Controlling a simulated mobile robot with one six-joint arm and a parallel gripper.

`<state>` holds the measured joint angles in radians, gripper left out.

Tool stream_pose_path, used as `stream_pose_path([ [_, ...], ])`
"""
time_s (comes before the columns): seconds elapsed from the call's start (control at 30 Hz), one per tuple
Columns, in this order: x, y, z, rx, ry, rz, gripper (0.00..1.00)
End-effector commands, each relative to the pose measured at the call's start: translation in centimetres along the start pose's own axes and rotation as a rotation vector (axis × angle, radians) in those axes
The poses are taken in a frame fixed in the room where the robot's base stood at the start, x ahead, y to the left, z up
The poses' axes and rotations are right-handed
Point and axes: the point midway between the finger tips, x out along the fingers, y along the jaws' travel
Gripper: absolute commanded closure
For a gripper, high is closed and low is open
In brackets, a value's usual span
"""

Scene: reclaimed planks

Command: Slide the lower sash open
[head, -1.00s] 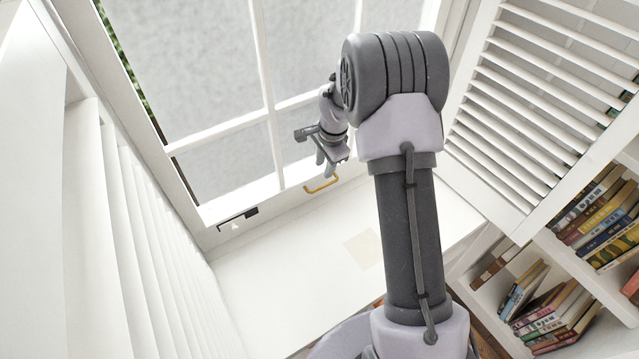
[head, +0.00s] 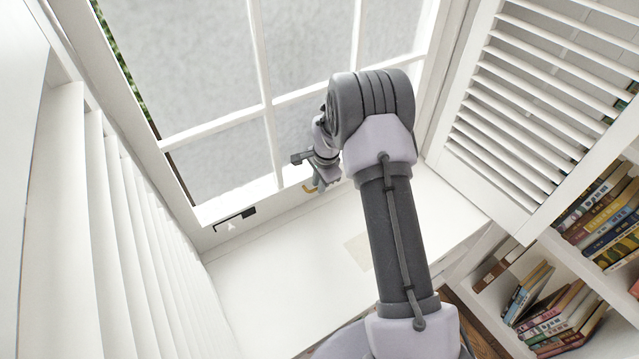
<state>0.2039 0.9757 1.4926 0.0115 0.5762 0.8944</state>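The window's lower sash (head: 235,207) has a white frame with muntins and grey, frosted-looking panes. Its bottom rail lies just above the white sill. A small brass-coloured handle (head: 309,188) sits on the bottom rail, mostly hidden behind my gripper. My gripper (head: 322,186) is at the handle, its fingers pointing down at it. From this view I cannot tell whether the fingers touch or enclose the handle, or how far apart they are. My arm covers the lower right part of the sash.
A white sill (head: 290,270) with a pale square patch lies below the window, largely clear. White louvred shutters stand folded at the left (head: 120,220) and at the right (head: 535,110). A bookshelf with books (head: 560,310) is at the lower right.

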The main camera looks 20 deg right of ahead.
Motion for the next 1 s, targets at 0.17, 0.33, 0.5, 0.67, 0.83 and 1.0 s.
stream_pose_path([
  [0.17,-0.01,0.01,0.00,0.000,0.000,0.000,1.00],
  [0.33,-0.01,0.01,0.00,0.000,0.000,0.000,1.00],
  [0.5,-0.01,0.02,0.00,0.000,0.000,0.000,1.00],
  [0.67,-0.01,0.02,0.00,0.000,0.000,0.000,1.00],
  [0.83,-0.01,0.02,-0.01,0.000,0.000,0.000,1.00],
  [1.0,-0.01,0.02,-0.01,0.000,0.000,0.000,1.00],
])
